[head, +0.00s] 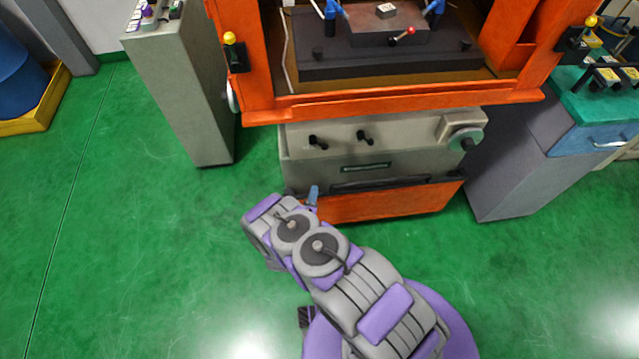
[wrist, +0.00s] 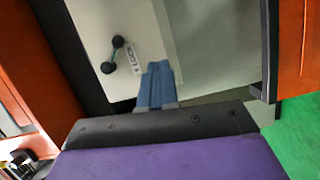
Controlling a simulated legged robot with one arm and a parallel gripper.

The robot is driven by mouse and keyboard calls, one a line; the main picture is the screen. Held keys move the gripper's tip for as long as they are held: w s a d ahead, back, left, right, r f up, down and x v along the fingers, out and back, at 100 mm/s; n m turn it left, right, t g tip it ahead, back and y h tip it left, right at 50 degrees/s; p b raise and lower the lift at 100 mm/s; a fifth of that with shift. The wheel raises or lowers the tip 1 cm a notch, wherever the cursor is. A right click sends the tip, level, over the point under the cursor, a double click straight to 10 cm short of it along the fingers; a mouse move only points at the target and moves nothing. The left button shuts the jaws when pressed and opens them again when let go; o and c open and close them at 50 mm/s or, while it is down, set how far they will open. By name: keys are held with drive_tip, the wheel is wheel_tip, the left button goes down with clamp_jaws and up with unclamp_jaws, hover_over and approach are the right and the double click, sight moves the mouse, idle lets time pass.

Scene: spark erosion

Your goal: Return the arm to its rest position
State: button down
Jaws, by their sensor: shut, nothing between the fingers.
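My gripper (wrist: 158,68) shows in the wrist view as two blue fingers held together, with nothing between them. It points at a pale grey machine panel with a black lever handle (wrist: 113,54) and a small label (wrist: 132,58) marked "LOCK". I cannot tell whether the fingertips touch the panel. In the head view my arm is folded low in front of the machine, and a blue fingertip (head: 313,194) shows by its far end, near the machine's lower orange panel (head: 390,202). The rest of the gripper is hidden behind the arm there.
The orange machine (head: 390,105) stands ahead, with its grey base (head: 380,150) and a handwheel (head: 466,138) on the right. A grey pedestal (head: 180,90) is to the left. A grey cabinet (head: 510,165) is to the right. The green floor (head: 130,240) is clear at left.

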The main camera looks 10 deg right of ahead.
drive_tip(key=w+a+r+m+g+y, duration=0.2)
drive_tip(key=w+a+r+m+g, duration=0.25)
drive_tip(key=r, duration=0.25)
drive_tip(key=w+a+r+m+g+y, duration=0.2)
drive_tip(key=w+a+r+m+g, duration=0.1)
drive_tip(key=w+r, duration=0.3)
drive_tip(key=s+d+r+m+g+y, duration=0.15)
drive_tip(key=s+r, duration=0.25)
drive_tip(key=r, duration=0.4)
drive_tip(key=s+r+g+y, duration=0.1)
drive_tip(key=s+r+g, duration=0.15)
drive_tip(key=r, duration=0.55)
drive_tip(key=s+d+r+m+g, duration=0.15)
drive_tip(key=s+d+r, duration=0.25)
drive_tip(key=s+r, duration=0.9)
drive_tip(key=s+d+r+m+g, duration=0.1)
drive_tip(key=s+d, duration=0.4)
drive_tip(key=s, duration=0.9)
drive_tip(key=s+d+r+m+g+h, duration=0.1)
drive_tip(key=s+d+r+g, duration=0.3)
drive_tip(key=s, duration=1.1)
drive_tip(key=shift+s+d+r+m+g, duration=0.2)
drive_tip(key=shift+d+r+m+g, duration=0.25)
drive_tip(key=shift+r, duration=0.5)
